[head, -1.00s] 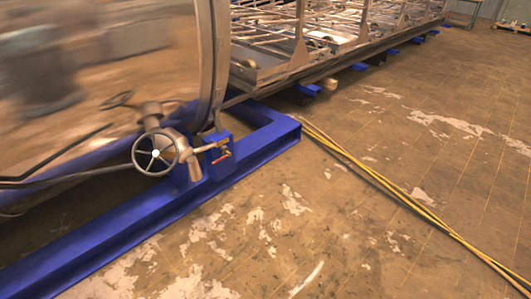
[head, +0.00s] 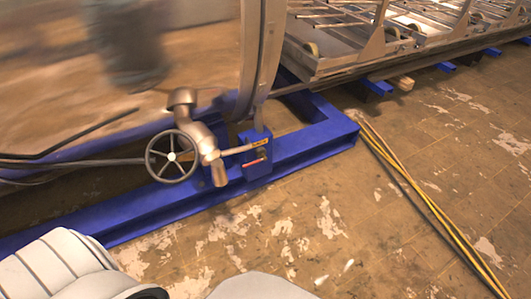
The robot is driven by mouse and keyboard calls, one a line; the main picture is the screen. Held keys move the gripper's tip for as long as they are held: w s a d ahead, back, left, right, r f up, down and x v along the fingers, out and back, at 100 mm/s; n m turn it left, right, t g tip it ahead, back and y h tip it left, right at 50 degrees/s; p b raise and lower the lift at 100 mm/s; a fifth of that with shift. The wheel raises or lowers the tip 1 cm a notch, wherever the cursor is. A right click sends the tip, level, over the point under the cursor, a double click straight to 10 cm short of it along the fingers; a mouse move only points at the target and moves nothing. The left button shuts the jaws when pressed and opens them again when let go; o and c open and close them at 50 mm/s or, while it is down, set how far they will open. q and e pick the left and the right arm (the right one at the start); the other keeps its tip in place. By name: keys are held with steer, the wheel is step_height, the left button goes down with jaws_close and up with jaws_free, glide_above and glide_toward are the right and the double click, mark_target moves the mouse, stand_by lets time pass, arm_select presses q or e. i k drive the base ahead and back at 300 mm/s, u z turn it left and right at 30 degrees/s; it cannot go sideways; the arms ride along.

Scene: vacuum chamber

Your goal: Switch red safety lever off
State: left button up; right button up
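A small red lever (head: 254,162) is on the front of a blue box (head: 259,174), which is fixed to the blue frame right of the valve. The lever is small in the picture, and I cannot tell its exact setting. White rounded parts of my own arms show at the bottom left and bottom middle. Neither of my grippers is in view.
A handwheel (head: 172,157) and metal valve pipe (head: 190,115) stand left of the box. The large shiny chamber (head: 120,60) rises behind the blue frame (head: 310,145). Yellow cables (head: 420,200) lie on the floor at right. The floor in front is open.

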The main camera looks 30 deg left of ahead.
mark_target(251, 163)
steer(key=u, duration=0.55)
steer(key=i, duration=1.2)
steer(key=u, duration=0.85)
